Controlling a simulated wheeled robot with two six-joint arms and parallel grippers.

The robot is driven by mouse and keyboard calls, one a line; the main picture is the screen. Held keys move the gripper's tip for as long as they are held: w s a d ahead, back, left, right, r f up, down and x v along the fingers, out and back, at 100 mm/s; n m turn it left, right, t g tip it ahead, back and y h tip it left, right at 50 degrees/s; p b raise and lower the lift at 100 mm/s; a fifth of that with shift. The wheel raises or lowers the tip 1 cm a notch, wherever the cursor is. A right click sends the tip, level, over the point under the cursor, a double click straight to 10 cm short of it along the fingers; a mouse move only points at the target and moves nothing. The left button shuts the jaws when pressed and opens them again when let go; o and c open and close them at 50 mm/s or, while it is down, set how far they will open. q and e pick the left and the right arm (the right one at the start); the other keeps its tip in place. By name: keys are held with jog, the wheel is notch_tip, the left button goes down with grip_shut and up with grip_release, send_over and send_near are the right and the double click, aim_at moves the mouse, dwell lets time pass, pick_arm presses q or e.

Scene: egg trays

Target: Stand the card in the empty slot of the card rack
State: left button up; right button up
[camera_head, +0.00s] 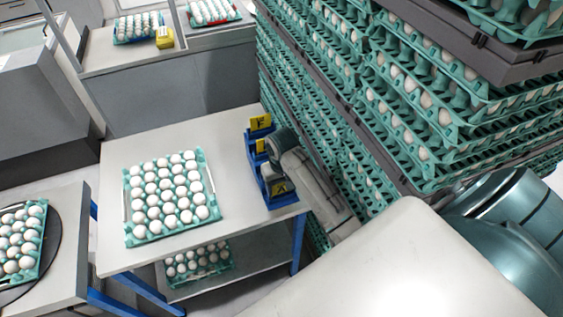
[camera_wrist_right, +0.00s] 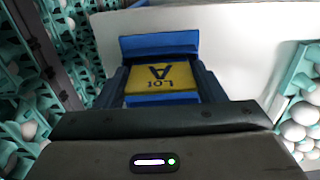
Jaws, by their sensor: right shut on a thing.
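The blue card rack (camera_head: 254,158) stands along the right edge of the white table. Yellow cards show at its far end (camera_head: 259,122) and in its middle (camera_head: 261,146). The yellow LOT A card (camera_head: 279,187) is at the near end. My right gripper (camera_wrist_right: 162,88) is shut on this card, with a finger at each side; the LOT A card (camera_wrist_right: 160,76) also shows in the right wrist view. A blue part of the rack (camera_wrist_right: 160,42) lies just beyond the card. The card's lower edge is hidden, so I cannot tell how deep it sits. My left gripper is not in view.
A teal tray of white eggs (camera_head: 129,230) lies on the table (camera_head: 115,165) left of the rack. Tall stacks of egg trays (camera_head: 400,110) rise close to the right of the rack and my right arm. Another tray (camera_head: 40,250) sits at the lower left.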

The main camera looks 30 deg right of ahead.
jog(key=o, duration=1)
jog(key=shift+o, duration=0.2)
notch_tip(320, 180, up, 6)
jog(key=shift+f+b, duration=0.2)
jog(key=shift+b, duration=0.2)
jog(key=shift+r+p, duration=2.6)
jog(key=shift+p, duration=0.15)
